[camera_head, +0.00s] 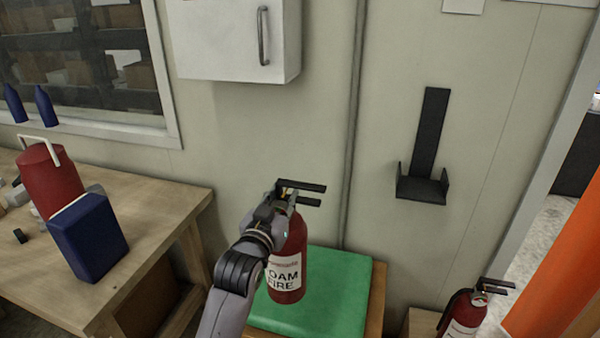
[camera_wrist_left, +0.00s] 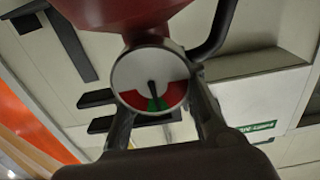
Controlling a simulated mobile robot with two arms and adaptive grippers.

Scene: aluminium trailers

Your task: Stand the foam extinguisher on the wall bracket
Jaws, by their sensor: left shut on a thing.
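The foam extinguisher (camera_head: 287,272), a red cylinder with a white label and black levers, is upright at or just above a green-topped stand; I cannot tell whether it touches. My left gripper (camera_head: 276,212) is shut on its neck, below the levers. In the left wrist view my left fingers (camera_wrist_left: 158,120) flank the neck and its round gauge (camera_wrist_left: 150,82), with the red body above. The wall bracket (camera_head: 424,186), a black back strip with a small shelf and side lips, is empty on the wall at the right. My right gripper is not in view.
A second red extinguisher (camera_head: 466,312) stands at lower right. A white cabinet (camera_head: 236,38) hangs above left. A wooden bench (camera_head: 150,200) at left holds a red can (camera_head: 50,182) and a blue container (camera_head: 88,238). A vertical conduit (camera_head: 354,130) runs between extinguisher and bracket.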

